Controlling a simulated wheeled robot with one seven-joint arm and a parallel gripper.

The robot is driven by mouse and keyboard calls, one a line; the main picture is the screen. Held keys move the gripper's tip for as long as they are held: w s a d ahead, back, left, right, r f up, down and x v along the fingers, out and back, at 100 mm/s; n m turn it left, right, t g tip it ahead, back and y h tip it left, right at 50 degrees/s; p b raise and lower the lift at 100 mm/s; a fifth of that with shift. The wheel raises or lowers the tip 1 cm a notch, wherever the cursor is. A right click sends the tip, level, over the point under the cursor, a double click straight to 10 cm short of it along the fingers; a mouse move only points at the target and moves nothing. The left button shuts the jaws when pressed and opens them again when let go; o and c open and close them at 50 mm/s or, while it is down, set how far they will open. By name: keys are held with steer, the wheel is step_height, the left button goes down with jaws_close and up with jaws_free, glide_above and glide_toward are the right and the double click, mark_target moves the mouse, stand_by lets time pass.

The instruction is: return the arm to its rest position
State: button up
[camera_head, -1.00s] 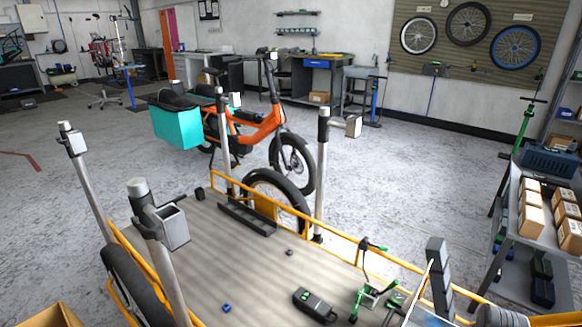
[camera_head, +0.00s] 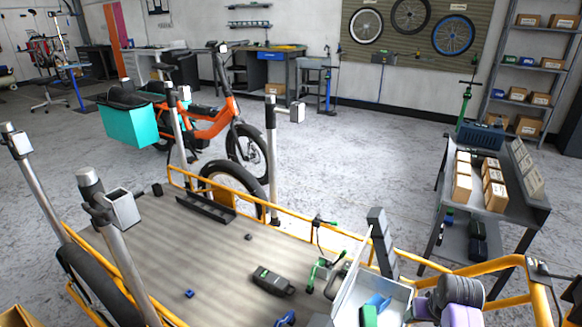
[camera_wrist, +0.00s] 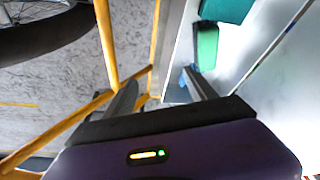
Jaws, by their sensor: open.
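My gripper (camera_wrist: 160,93) shows in the wrist view, with its purple body at the bottom and two dark fingers spread apart. Nothing is between the fingers. It is over the edge of the cargo bike, between yellow frame tubes (camera_wrist: 106,45) on the left and a pale tray (camera_wrist: 245,90) on the right. A green block (camera_wrist: 207,47) and a teal item (camera_wrist: 228,9) are in the tray, beyond the right finger.
In the head view, the cargo bike's grey deck (camera_head: 200,250) holds a black device (camera_head: 273,281) and small parts. Upright posts (camera_head: 272,160) stand around it. A cart with boxes (camera_head: 495,195) is at right. An orange bike (camera_head: 210,125) stands behind; open floor (camera_head: 345,150) lies beyond.

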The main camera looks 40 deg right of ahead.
steer(key=w+r+n+t+h, duration=0.1)
steer(key=w+r+t+h, duration=0.3)
steer(key=r, duration=0.2)
steer(key=a+r+n+t, duration=0.2)
steer(key=a+r+t, duration=0.15)
steer(key=a, duration=0.45)
steer(key=a+r+n+t, duration=0.25)
steer(key=a+r, duration=0.25)
steer(key=a, duration=0.3)
steer(key=s+a+r+n+t+y, duration=0.15)
steer(key=s+a+r+y, duration=0.25)
steer(key=s+a, duration=0.55)
steer(key=s+a+r+n+t+y, duration=0.1)
steer(key=s+a+r+n+y, duration=0.15)
steer(key=s+a, duration=0.75)
steer(key=w+a+r+p, duration=0.2)
steer(key=a+r+p, duration=0.1)
steer(key=r+p, duration=1.3)
steer(key=shift+w+r+y+p, duration=0.15)
steer(key=shift+r+y+p, duration=0.2)
steer(key=shift+r, duration=0.25)
steer(key=shift+a, duration=0.1)
